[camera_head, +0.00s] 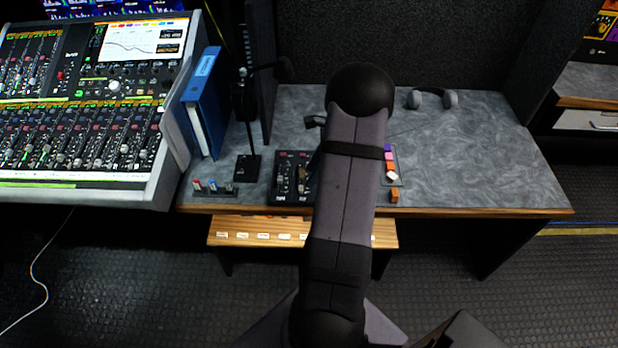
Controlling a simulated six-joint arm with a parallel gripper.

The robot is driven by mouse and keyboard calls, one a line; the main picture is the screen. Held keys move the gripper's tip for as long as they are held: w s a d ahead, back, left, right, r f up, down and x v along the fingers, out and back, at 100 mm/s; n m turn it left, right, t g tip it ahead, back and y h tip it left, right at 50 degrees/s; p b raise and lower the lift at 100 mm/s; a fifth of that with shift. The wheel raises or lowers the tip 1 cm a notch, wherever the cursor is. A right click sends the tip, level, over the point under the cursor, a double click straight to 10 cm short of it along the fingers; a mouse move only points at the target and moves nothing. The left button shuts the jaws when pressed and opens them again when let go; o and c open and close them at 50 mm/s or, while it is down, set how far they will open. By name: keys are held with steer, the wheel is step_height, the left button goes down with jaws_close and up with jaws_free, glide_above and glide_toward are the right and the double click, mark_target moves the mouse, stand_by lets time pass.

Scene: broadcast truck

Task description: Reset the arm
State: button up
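My arm (345,195) rises from the bottom middle and reaches over the desk (470,150). Its grey link ends in a round black joint (360,90) near the back of the desk. My gripper's fingertips do not show; the arm itself covers the area behind it. A small dark part (315,122) sticks out left of the arm, and I cannot tell what it belongs to.
A mixing console (80,130), blue binder (203,100) and microphone stand (248,165) are at left. A black fader box (292,175), colored blocks (390,165) and an orange block (394,195) are beside the arm. Headphones (432,97) lie behind. The desk's right side is clear.

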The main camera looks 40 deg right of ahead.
steer(key=shift+r, duration=0.2)
stand_by(0.4)
steer(key=s+a+f+n+g, duration=0.4)
steer(key=s+a+n, duration=0.6)
steer(key=s+n, duration=0.4)
steer(key=w+a+r+n+h+p, duration=0.1)
steer(key=a+r+n+h+p, duration=0.1)
steer(key=a+r+n, duration=0.65)
steer(key=w+a+r+n+h+p, duration=0.15)
steer(key=a+r+n, duration=0.35)
steer(key=a, duration=0.7)
step_height(320, 180, down, 24)
steer(key=b, duration=2.4)
steer(key=shift+t, duration=0.4)
